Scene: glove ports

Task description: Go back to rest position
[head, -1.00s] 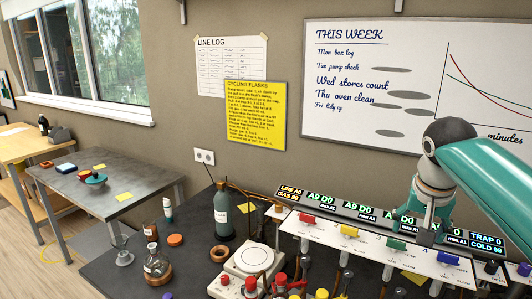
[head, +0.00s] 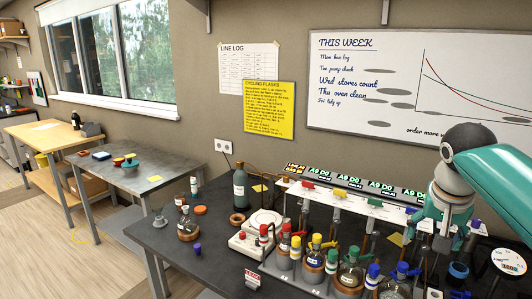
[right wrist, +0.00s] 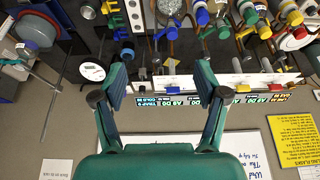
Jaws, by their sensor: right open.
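My right gripper (head: 438,232) hangs at the end of my teal arm at the right of the head view, in front of the valve panel. In the right wrist view my right gripper (right wrist: 160,88) has its two teal fingers spread wide with nothing between them. The white valve panel (right wrist: 235,80) lies beyond the fingertips there. In the head view the panel (head: 340,200) carries coloured handles and lit displays, and its right part is hidden behind my arm. My left gripper is in neither view.
Several flasks with coloured caps (head: 315,262) crowd the dark bench (head: 190,260) below the panel. A grey side table (head: 130,178) stands farther left. Floor (head: 50,235) shows clear at left.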

